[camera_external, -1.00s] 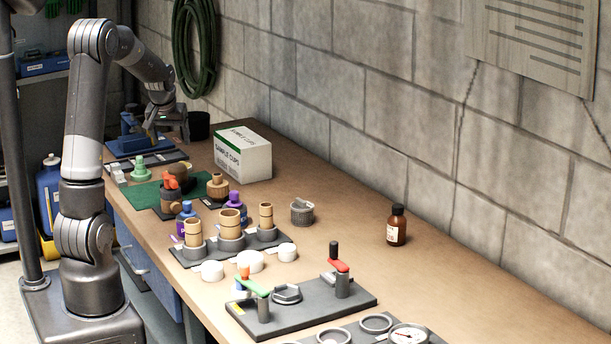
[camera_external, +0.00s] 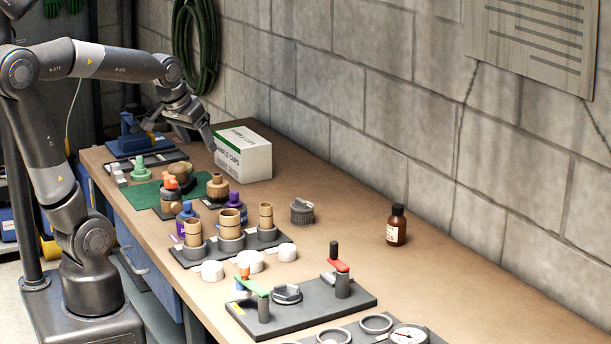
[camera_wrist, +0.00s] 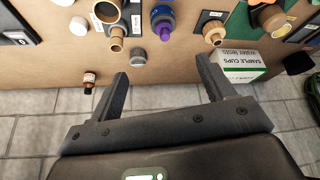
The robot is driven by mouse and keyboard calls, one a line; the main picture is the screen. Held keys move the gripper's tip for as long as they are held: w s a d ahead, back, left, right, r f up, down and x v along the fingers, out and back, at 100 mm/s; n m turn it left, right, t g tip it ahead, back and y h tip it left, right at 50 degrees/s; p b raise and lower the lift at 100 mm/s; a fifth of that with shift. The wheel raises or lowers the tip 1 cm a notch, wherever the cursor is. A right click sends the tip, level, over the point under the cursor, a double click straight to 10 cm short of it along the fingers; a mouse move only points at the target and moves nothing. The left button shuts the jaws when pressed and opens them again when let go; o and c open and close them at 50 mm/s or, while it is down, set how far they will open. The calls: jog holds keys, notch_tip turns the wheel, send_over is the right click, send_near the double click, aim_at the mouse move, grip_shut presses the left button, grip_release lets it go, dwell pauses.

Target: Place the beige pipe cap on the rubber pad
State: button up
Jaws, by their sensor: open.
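A round tan piece (camera_external: 181,171), which looks like the beige pipe cap, sits by the green mat behind an orange-topped fitting. A tan piece, probably the same one, shows at the top right of the wrist view (camera_wrist: 271,17). The flat green mat (camera_external: 141,199) lies near the bench's left edge; I cannot tell whether it or a dark plate nearby is the rubber pad. My gripper (camera_external: 181,132) is open and empty, raised above the far part of the bench, left of the sample cups box. Its fingers (camera_wrist: 163,68) show apart in the wrist view, touching nothing.
The sample cups box (camera_external: 244,156) stands against the wall side. A tan-topped fitting (camera_external: 217,186), purple and blue fittings and a holder with tan tubes (camera_external: 231,224) crowd the middle. A brown bottle (camera_external: 397,226) stands right. The bench between bottle and box is mostly clear.

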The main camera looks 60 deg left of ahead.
jog(key=s+d+m+h, duration=0.1)
jog(key=s+d+m, duration=0.3)
jog(key=s+d, duration=0.5)
jog(key=shift+s+d+f+t+h, duration=0.15)
jog(key=shift+d+f+t+h, duration=0.2)
jog(key=shift+d, duration=0.55)
